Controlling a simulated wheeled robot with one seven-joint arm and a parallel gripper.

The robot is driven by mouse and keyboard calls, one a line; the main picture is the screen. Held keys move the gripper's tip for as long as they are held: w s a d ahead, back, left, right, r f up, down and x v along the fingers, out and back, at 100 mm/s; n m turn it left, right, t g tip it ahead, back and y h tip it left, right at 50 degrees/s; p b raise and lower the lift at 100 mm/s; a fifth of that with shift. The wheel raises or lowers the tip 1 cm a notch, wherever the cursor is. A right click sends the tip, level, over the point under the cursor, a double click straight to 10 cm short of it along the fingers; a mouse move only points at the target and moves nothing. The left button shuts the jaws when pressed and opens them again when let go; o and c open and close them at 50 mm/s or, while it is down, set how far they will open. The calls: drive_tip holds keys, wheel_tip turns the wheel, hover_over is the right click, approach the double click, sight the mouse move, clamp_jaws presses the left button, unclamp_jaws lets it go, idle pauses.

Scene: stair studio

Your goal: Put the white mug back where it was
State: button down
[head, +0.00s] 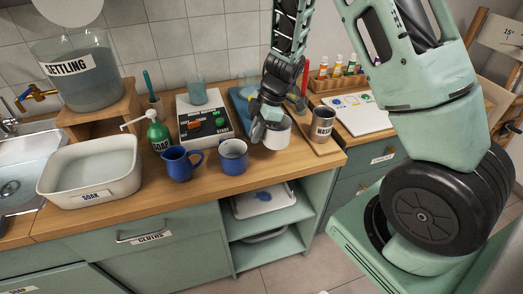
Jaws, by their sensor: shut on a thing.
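The white mug (278,135) is near the front edge of the wooden counter (200,195), right of a blue mug (233,160). My gripper (262,122) reaches down from above and is shut on the white mug at its left side. The fingers cover part of the mug's rim and side. I cannot tell whether the mug's base touches the counter or hangs just above it.
A blue jug (180,165) and green soap bottle (158,135) stand left of the blue mug. A device with buttons (208,122) and a blue tray (240,100) are behind. A metal cup (321,125) stands close on the right. A white basin (92,175) is far left.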

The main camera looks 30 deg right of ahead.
wheel_tip(320, 180, down, 6)
drive_tip(key=shift+f+b, duration=0.25)
drive_tip(key=shift+b, duration=0.15)
drive_tip(key=c, duration=1.5)
unclamp_jaws()
drive_tip(key=shift+o, duration=0.2)
